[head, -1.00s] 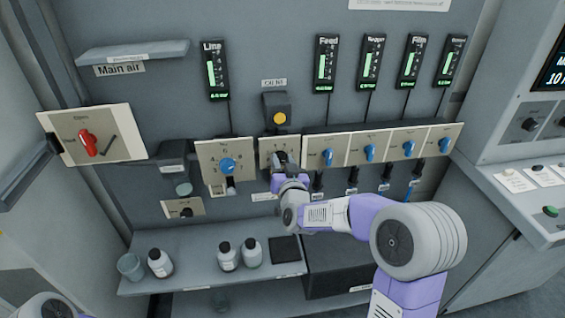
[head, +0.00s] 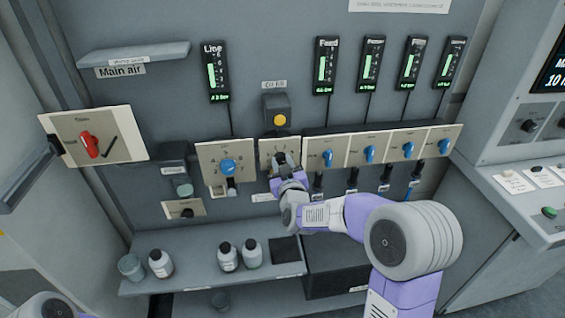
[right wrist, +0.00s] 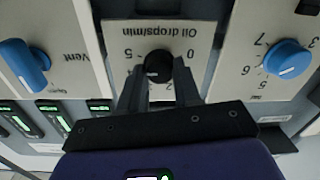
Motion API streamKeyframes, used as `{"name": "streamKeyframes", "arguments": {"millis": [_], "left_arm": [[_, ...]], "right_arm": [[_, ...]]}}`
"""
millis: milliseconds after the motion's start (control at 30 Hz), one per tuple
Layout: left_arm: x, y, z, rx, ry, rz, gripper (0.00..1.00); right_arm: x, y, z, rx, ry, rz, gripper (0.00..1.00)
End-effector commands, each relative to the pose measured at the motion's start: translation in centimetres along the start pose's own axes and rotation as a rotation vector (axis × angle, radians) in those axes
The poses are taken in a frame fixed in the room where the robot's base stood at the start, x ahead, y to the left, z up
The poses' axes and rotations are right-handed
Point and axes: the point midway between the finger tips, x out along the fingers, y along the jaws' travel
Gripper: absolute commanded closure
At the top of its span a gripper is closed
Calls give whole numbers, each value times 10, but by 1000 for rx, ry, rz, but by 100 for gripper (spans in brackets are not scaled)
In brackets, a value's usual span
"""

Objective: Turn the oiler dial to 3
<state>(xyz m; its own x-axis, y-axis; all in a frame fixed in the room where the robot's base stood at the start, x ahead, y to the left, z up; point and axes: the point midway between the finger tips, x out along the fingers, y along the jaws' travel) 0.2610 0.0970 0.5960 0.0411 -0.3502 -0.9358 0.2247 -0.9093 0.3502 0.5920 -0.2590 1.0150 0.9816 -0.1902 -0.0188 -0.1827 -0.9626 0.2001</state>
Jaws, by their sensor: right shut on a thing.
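The oiler dial (right wrist: 158,64) is a black round knob on a pale plate (right wrist: 178,32) marked "Oil drops/min", seen upside down in the right wrist view. The 0 and 5 marks show on either side of it; some lower figures are partly hidden by the fingers. I cannot read its pointer surely. My right gripper (right wrist: 158,88) is shut on the dial, one finger on each side. In the head view the right gripper (head: 275,172) covers the dial, and the plate (head: 268,147) shows above it. My left gripper is not in view.
A plate with a blue knob (head: 228,167) is close on the left, and a row of plates with blue knobs (head: 327,157) is close on the right. A shelf with bottles (head: 252,252) is below.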

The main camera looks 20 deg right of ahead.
Motion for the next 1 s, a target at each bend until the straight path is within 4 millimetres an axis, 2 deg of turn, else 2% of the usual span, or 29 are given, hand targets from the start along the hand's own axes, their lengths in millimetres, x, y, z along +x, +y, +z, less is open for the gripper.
{"name": "streamKeyframes", "arguments": {"millis": [1000], "left_arm": [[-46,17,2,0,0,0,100]], "right_arm": [[0,-3,-2,-938,-44,7,98]]}}
